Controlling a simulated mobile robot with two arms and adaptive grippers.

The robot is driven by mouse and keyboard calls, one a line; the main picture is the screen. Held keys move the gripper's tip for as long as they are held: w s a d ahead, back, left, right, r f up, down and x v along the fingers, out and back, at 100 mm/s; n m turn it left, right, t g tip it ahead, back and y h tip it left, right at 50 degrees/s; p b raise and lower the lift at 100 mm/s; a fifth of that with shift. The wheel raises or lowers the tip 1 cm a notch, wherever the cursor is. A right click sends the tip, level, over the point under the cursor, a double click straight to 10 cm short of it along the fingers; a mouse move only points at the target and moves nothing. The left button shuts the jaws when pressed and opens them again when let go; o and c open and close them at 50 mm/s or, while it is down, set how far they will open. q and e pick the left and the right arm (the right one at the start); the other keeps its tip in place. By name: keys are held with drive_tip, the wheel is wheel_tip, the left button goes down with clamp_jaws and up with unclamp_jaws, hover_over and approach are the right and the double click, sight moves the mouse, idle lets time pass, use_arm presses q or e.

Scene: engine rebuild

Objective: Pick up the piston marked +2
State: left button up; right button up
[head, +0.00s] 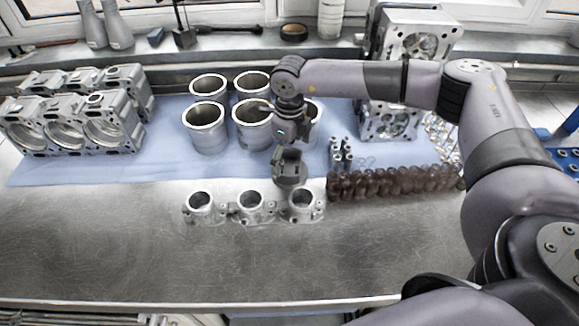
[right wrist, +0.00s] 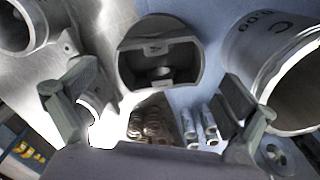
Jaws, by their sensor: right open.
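A dark grey piston (head: 290,172) stands on the worktop in the middle of the head view, just behind the right one of the throttle bodies. In the right wrist view the same piston (right wrist: 158,75) shows its hollow underside and round rim. No +2 mark can be read on it. My right gripper (head: 289,142) is above the piston, pointing down. In the right wrist view its two fingers (right wrist: 158,105) are spread wide, one on each side of the picture, with nothing held between them. My left gripper is not in view.
Several metal cylinder liners (head: 205,118) stand on the blue mat (head: 160,165) behind. Throttle bodies (head: 250,207) stand close in front. Engine blocks (head: 85,120) stand left. The front worktop is clear.

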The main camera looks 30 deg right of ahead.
sight(289, 170)
drive_tip(key=shift+f+p, duration=0.35)
drive_tip(key=shift+f, duration=1.25)
drive_tip(key=c, duration=1.5)
drive_tip(key=shift+c, duration=0.2)
drive_tip(key=shift+r, duration=0.15)
